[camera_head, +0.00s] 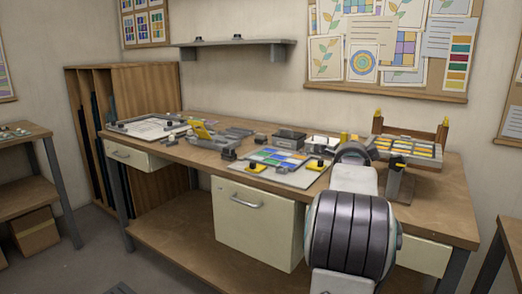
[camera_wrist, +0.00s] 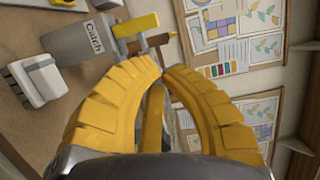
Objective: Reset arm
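My gripper (camera_wrist: 163,70) shows in the wrist view as two curved, ribbed yellow fingers. Their tips come together, and I see nothing held between them. In the head view my arm rises at the front right of the workbench (camera_head: 190,153), and its links hide the fingers. The rack of coloured pieces (camera_head: 408,148), with wooden end posts, stands behind and right of my arm. In the wrist view a grey container with lettering (camera_wrist: 85,42) is at the upper left, apart from the fingers.
A coloured glass panel (camera_head: 277,157) lies on a board mid-bench. A framed sheet (camera_head: 150,127) lies at the bench's left end. Small tools and dark blocks sit between them. A wall shelf (camera_head: 235,43) and pinboard (camera_head: 395,45) are behind. The floor (camera_head: 95,255) at left is open.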

